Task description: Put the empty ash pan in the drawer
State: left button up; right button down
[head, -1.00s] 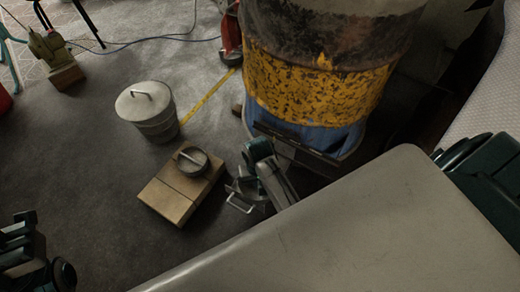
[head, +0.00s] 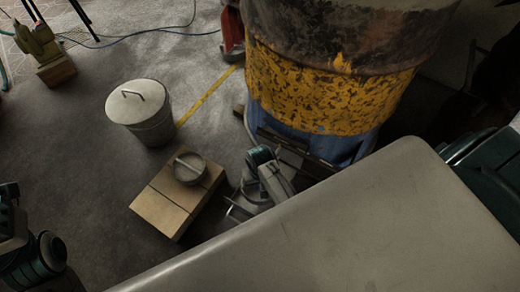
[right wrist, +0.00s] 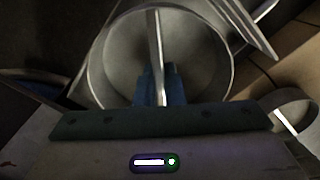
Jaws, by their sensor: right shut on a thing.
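In the right wrist view a round grey metal pan (right wrist: 110,62) with a bar across it sits at my right gripper (right wrist: 160,100), which is shut on the bar. The inside of the pan looks empty. In the head view my right gripper (head: 246,207) is low on the near side of the barrel oven (head: 330,90), and the arm and counter partly hide the held pan. A flat metal tray edge with a pale handle, possibly the drawer (right wrist: 238,22), shows beside the pan. My left gripper (head: 10,205) is at the lower left, its jaws unclear.
A second round pan with a bar (head: 188,168) rests on a wooden block (head: 160,212), left of my right gripper. A lidded metal bin (head: 140,112) stands behind it. A pale counter (head: 330,220) fills the lower right.

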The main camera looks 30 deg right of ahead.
jog(key=shift+f, duration=0.65)
notch_tip(320, 180, down, 3)
jog(key=shift+r+b, duration=0.1)
jog(key=shift+b, duration=0.85)
jog(key=shift+f, duration=0.4)
jog(key=c, duration=1.5)
grip_release()
jog(key=shift+f, duration=0.1)
